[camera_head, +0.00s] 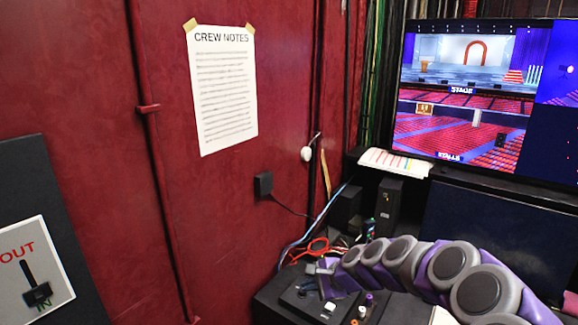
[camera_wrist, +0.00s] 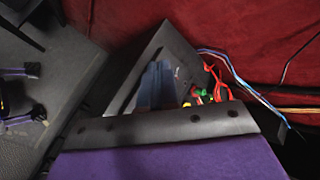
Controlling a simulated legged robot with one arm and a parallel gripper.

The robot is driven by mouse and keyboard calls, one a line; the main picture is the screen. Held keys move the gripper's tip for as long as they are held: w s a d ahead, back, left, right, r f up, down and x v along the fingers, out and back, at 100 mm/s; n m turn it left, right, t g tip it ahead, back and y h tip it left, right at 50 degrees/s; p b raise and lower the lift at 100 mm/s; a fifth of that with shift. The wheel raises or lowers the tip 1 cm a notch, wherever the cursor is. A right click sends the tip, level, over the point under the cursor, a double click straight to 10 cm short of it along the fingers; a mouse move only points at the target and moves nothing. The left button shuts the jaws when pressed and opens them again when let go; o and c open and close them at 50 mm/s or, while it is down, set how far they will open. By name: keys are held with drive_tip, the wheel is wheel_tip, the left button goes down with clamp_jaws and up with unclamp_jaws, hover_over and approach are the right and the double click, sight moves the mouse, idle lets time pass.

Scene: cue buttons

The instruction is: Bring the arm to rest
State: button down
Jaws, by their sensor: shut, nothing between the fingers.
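My arm, purple with grey round joints, reaches in from the lower right of the head view. My gripper (camera_head: 322,272) is at its far end, small in the picture, above a dark desk unit (camera_head: 275,298) with small buttons or knobs. It is shut and holds nothing. In the wrist view a purple and dark grey part of my own arm fills the bottom and hides what lies below it. Past it is a dark box corner with red and blue cables.
A red wall with a "CREW NOTES" sheet (camera_head: 222,88) stands at the left and back. A lit monitor (camera_head: 465,95) is at the upper right. Red cables (camera_head: 312,249), a dark speaker-like box (camera_head: 388,205) and a lever panel (camera_head: 35,270) are also in view.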

drive_tip(key=s+a+r+n+g, duration=0.1)
drive_tip(key=s+r+n, duration=0.15)
drive_tip(key=s, duration=0.35)
drive_tip(key=s+a+r+n+g+h, duration=0.1)
drive_tip(key=s+a+r+n+g, duration=0.15)
drive_tip(key=s, duration=0.45)
drive_tip(key=s+r+n, duration=0.1)
drive_tip(key=s+n, duration=0.3)
drive_tip(key=s, duration=0.2)
drive_tip(key=s+d+n+g+h, duration=0.2)
drive_tip(key=s+d, duration=0.3)
drive_tip(key=s, duration=0.8)
drive_tip(key=s+d+f+n+g+h, duration=0.1)
drive_tip(key=s+d, duration=0.5)
drive_tip(key=s, duration=0.6)
drive_tip(key=n+g+h, duration=0.1)
drive_tip(key=n+h, duration=0.1)
drive_tip(key=h, duration=0.1)
drive_tip(key=shift+s, duration=0.4)
drive_tip(key=shift+a+f, duration=0.1)
